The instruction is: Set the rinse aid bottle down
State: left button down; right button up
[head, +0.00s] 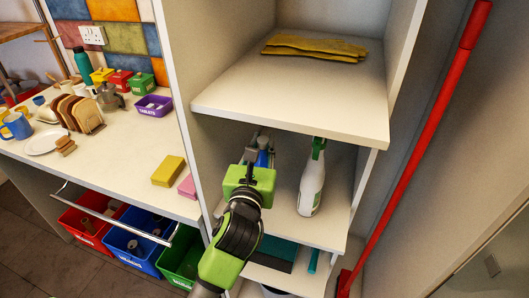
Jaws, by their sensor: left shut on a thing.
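My left gripper (258,148) reaches into the middle bay of the white shelf unit. It is shut on the rinse aid bottle (263,157), a blue bottle mostly hidden behind the gripper. The bottle appears upright over the left part of the middle shelf board (335,218). I cannot tell whether its base touches the board, as the gripper and arm hide it. My right gripper is not in view.
A white spray bottle (311,185) with a green head stands just right of my gripper. The upper shelf (300,95) with yellow cloths (315,46) lies overhead. A red-handled broom (425,130) leans at right. A cluttered counter (110,150) is at left.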

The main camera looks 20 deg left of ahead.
aim_at(263, 165)
pick_arm(q)
jog(key=shift+f, duration=1.2)
jog(key=shift+f, duration=0.2)
jog(key=c, duration=1.9)
grip_release()
